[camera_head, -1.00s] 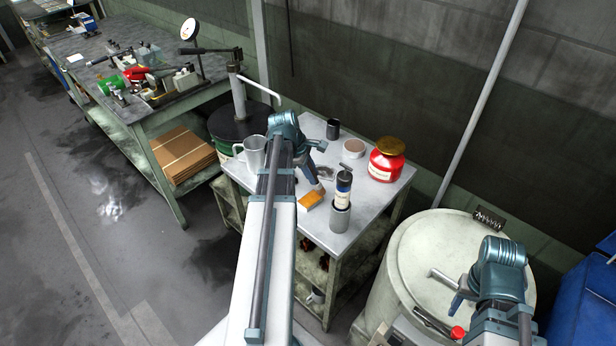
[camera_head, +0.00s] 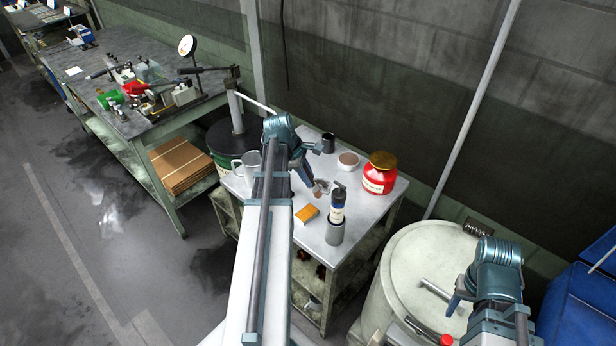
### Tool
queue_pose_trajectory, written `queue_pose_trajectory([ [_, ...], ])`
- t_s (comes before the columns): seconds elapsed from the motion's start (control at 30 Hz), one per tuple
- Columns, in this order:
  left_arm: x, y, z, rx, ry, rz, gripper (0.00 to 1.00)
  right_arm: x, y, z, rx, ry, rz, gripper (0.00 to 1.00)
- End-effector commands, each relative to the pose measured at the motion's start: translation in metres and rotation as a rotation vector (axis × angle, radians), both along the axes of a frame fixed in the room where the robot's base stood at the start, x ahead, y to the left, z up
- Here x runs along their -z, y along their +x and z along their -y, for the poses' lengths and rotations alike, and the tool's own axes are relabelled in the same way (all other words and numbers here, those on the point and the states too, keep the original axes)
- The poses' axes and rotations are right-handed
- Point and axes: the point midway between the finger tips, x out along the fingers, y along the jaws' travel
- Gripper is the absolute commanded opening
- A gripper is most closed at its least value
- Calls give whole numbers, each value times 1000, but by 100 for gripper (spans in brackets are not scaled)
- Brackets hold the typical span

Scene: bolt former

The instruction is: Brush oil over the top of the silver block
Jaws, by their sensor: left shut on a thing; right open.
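My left gripper (camera_head: 308,178) is over the small white-topped table (camera_head: 284,238), near its middle. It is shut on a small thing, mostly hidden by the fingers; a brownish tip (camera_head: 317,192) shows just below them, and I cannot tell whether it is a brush. A small greyish patch (camera_head: 323,184) lies beside the fingertips; I cannot tell whether this is the silver block. My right gripper (camera_head: 455,304) is open and empty above the large pale round drum (camera_head: 408,260) at the right.
On the table stand a grey mug (camera_head: 245,166), an orange box (camera_head: 307,213), a dark bottle (camera_head: 338,203), a grey cylinder (camera_head: 334,233), a dark cup (camera_head: 328,143), a round tub (camera_head: 348,161) and a red jar (camera_head: 380,174). A workbench (camera_head: 150,125) stands left.

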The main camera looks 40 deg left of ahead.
Motion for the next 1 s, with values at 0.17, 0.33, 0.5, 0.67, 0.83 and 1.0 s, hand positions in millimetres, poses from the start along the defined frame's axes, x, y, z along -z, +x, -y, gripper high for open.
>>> queue_pose_trajectory([
  [0.17, -1, 0, 0, 0, 0, 0, 0, -1, 0, 0, 0, 0, 0, 50],
  [0.33, -2, 0, 0, 0, 0, 0, 0, -2, 0, 0, 0, 0, 0, 50],
  [0.5, -14, 0, 0, 0, 0, 0, 0, -14, 0, 0, 0, 0, 0, 50],
  [0.67, -29, 0, 0, 0, 0, 0, 0, -29, 0, 0, 0, 0, 0, 50],
  [0.83, -32, 0, 0, 0, 0, 0, 0, -32, 0, 0, 0, 0, 0, 50],
  [1.0, -31, 0, 0, 0, 0, 0, 0, -31, 0, 0, 0, 0, 0, 50],
])
